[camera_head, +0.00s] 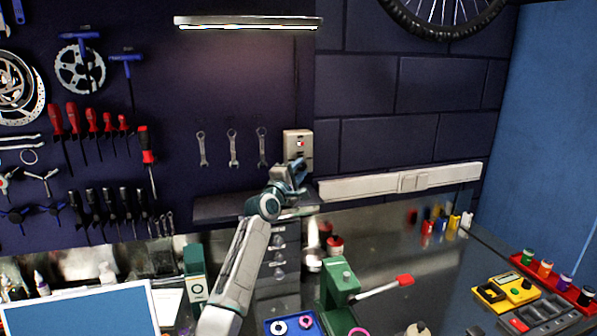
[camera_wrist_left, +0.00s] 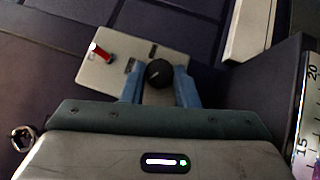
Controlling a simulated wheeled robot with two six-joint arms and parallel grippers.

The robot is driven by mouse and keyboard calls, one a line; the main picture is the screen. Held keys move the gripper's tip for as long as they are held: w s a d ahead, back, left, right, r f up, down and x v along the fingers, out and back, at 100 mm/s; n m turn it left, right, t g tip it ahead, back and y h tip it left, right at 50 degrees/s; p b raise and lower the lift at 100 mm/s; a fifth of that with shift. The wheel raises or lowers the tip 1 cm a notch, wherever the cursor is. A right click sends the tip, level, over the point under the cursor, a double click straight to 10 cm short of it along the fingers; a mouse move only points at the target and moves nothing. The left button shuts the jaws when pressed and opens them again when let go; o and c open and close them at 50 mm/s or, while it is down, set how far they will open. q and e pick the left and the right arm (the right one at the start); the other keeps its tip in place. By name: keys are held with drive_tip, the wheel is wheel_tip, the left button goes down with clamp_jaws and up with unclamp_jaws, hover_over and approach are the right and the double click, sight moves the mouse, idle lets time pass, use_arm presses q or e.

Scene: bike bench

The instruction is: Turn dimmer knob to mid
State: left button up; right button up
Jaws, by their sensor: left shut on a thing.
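A pale wall plate (camera_head: 298,140) with a small red switch is mounted on the dark wall, right of the hanging wrenches. In the left wrist view the plate (camera_wrist_left: 116,72) appears tilted, with the red switch (camera_wrist_left: 100,51) at its upper left. The black round dimmer knob (camera_wrist_left: 159,73) with a light pointer mark sits between the blue fingers of my left gripper (camera_wrist_left: 160,84). In the head view my left gripper (camera_head: 298,172) reaches the lower part of the plate and hides the knob. The left gripper is shut on the knob. My right gripper is out of view.
A lit lamp bar (camera_head: 250,24) hangs above. A dark shelf (camera_head: 222,207) lies just below the plate, and a white trunking strip (camera_head: 350,187) runs to its right. Wrenches (camera_head: 232,148) hang at left. A green vise (camera_head: 340,283) stands on the bench below.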

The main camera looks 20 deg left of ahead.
use_arm(q)
drive_tip(key=shift+r+p, duration=0.2)
drive_tip(key=shift+p, duration=0.45)
drive_tip(key=m+g+p, duration=0.1)
drive_tip(key=p, duration=0.1)
drive_tip(key=m+g+p, duration=0.2)
drive_tip(key=p, duration=0.1)
drive_tip(key=m+g+p, duration=0.1)
drive_tip(key=p, duration=0.2)
drive_tip(key=shift+r+m+y, duration=0.3)
drive_tip(key=shift+r+y, duration=0.05)
drive_tip(key=shift+y, duration=0.05)
drive_tip(key=shift+d+m+g+y, duration=0.1)
drive_tip(key=shift+m+g+y, duration=0.8)
drive_tip(key=shift+g, duration=0.5)
drive_tip(key=o, duration=1)
drive_tip(key=shift+r, duration=0.1)
